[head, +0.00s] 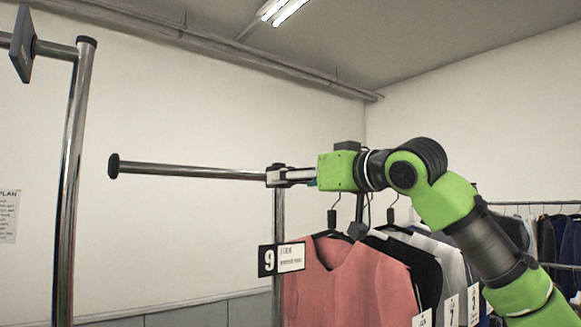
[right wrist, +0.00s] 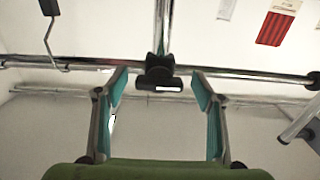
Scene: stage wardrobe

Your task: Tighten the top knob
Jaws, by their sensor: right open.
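The top knob (right wrist: 158,85) is a black piece with a short crossbar on a dark clamp, where the chrome upright meets the horizontal rail. In the right wrist view my right gripper (right wrist: 161,74) is open, with one teal-padded finger on each side of the knob and a visible gap on both sides. In the head view my right gripper (head: 292,177) is at the clamp joint (head: 274,175) on top of the upright, and its fingers partly hide the joint and knob. My left gripper is not in view.
The chrome rail (head: 190,171) extends left to a black end cap. Another chrome post (head: 72,190) stands at left. A second clothes rack (head: 530,204) is at right.

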